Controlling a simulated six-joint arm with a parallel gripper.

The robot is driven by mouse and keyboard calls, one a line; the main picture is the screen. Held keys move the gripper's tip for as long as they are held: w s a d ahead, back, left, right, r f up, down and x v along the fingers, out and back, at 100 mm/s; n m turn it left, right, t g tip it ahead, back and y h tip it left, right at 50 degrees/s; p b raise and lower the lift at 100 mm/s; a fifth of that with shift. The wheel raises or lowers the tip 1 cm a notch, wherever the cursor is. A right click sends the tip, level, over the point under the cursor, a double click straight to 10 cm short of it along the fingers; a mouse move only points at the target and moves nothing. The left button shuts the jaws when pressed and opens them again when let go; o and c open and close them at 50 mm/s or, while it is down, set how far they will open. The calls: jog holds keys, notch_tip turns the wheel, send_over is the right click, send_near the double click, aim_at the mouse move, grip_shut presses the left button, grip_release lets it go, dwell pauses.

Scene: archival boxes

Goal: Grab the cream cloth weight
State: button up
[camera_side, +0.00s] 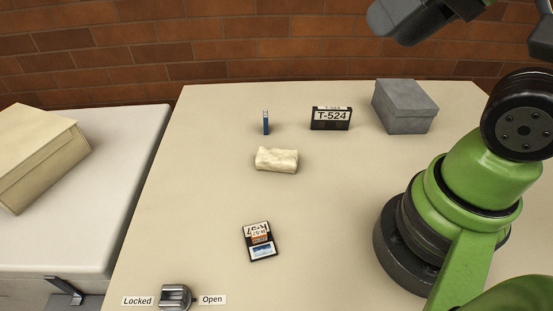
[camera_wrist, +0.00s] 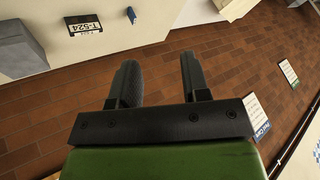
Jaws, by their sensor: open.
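The cream cloth weight (camera_side: 276,160) lies on the table near its middle, a small soft-looking block. In the side view my arm is at the right, raised, and the fingertips are not clear.
Behind the weight stand a small blue item (camera_side: 266,123), a black T-524 cassette (camera_side: 331,119) and a grey box (camera_side: 404,107). A second cassette (camera_side: 259,241) lies in front. A knob (camera_side: 175,297) sits between Locked and Open labels. A cream box (camera_side: 38,158) rests on the left surface.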

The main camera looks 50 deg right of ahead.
jog(key=shift+o, duration=0.4)
jog(key=o, duration=0.7)
jog(key=n+g+h, duration=0.2)
jog(key=n+g, duration=0.4)
jog(key=n, duration=0.3)
send_over(277, 155)
notch_tip(277, 155, down, 17)
jog(key=shift+n+g, duration=0.6)
jog(key=shift+n, duration=0.2)
notch_tip(277, 155, down, 8)
jog(key=shift+w+a, duration=0.1)
jog(key=shift+w, duration=0.05)
jog(key=shift+f, duration=3.05)
